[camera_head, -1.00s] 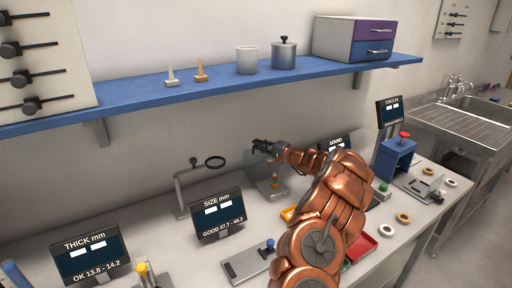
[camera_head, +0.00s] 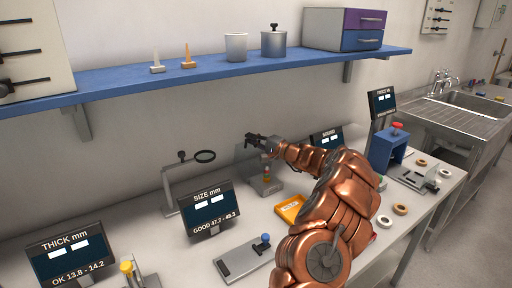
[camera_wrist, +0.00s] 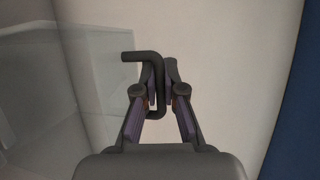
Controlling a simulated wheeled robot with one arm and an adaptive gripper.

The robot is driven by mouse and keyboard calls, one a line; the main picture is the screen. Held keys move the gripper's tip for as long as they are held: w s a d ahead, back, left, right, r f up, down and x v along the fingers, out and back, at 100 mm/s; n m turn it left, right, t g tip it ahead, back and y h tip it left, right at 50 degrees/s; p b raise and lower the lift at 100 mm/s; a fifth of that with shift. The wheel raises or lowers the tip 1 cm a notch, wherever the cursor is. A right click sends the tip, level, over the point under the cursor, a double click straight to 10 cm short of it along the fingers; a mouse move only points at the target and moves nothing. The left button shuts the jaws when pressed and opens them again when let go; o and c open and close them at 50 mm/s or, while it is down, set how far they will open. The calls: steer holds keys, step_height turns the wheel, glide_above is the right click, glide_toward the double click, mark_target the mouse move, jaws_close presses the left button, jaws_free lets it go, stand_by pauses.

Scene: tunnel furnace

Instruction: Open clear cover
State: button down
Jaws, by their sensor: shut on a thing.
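My gripper (camera_head: 256,138) is at the end of my arm, above the bench near the back wall. The clear cover (camera_head: 246,156) shows faintly just below and left of it, over a small grey station (camera_head: 267,184) with a small red and yellow part (camera_head: 266,173). In the wrist view, my gripper (camera_wrist: 158,90) is shut on a dark bent handle (camera_wrist: 158,70). The clear cover (camera_wrist: 95,85) appears as a faint see-through panel left of the handle. How the handle joins the cover is not clear.
A magnifier stand (camera_head: 167,187) and a SIZE display (camera_head: 208,208) stand left of the station. A yellow-orange box (camera_head: 290,209) lies in front of it. A blue shelf (camera_head: 205,72) runs above, with pots and drawers on it.

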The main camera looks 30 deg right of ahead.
steer(key=shift+s+t+y+b, duration=0.3)
steer(key=shift+s+b, duration=0.35)
steer(key=shift+b, duration=0.95)
steer(key=c, duration=1.5)
jaws_free()
steer(key=shift+c, duration=0.2)
steer(key=v, duration=1.2)
